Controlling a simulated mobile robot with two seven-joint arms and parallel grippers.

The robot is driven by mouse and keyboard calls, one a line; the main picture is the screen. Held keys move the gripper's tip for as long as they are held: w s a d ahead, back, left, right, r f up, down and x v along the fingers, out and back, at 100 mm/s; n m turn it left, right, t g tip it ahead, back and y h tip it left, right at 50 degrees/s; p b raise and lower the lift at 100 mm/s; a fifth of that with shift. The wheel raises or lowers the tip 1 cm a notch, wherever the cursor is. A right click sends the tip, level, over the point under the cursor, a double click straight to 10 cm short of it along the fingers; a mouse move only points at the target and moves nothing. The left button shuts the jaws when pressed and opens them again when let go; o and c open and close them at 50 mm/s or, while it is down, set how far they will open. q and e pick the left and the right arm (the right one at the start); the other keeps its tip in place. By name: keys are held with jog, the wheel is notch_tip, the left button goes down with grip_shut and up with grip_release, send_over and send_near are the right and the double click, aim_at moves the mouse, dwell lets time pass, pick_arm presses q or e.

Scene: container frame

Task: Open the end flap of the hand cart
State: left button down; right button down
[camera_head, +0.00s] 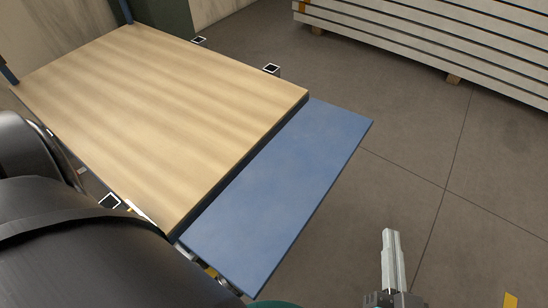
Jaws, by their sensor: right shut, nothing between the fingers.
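The hand cart's wooden deck (160,110) fills the left half of the head view. Its blue end flap (285,190) extends outward from the deck's right end and looks roughly level with it. My right gripper (390,238) shows at the bottom right, shut and empty, over the floor. It is apart from the flap in the picture, to the right of its near corner. My left gripper is not in view. Dark parts of my own body hide the cart's near left side.
A stack of pale boards (440,45) lies on blocks at the back right. Small square socket ends (271,69) stick out along the deck's far side. Open tiled floor (440,150) lies right of the flap. A yellow mark (510,300) is at the bottom right.

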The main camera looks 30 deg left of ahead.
aim_at(231, 279)
pick_arm(q)
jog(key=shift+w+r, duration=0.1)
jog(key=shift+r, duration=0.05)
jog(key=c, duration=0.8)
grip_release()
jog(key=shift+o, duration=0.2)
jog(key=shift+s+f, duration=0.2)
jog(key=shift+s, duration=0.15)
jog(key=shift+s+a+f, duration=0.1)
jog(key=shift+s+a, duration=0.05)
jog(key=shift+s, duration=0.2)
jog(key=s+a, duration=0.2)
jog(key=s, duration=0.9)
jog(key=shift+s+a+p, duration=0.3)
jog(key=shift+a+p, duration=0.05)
jog(key=shift+p, duration=0.1)
pick_arm(e)
jog(key=shift+w+d+f+g+h, duration=0.35)
jog(key=shift+f+g, duration=0.15)
jog(key=shift+g, duration=0.2)
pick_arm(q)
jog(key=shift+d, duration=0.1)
pick_arm(e)
jog(key=shift+s+d+f+n, duration=0.1)
jog(key=shift+n, duration=0.2)
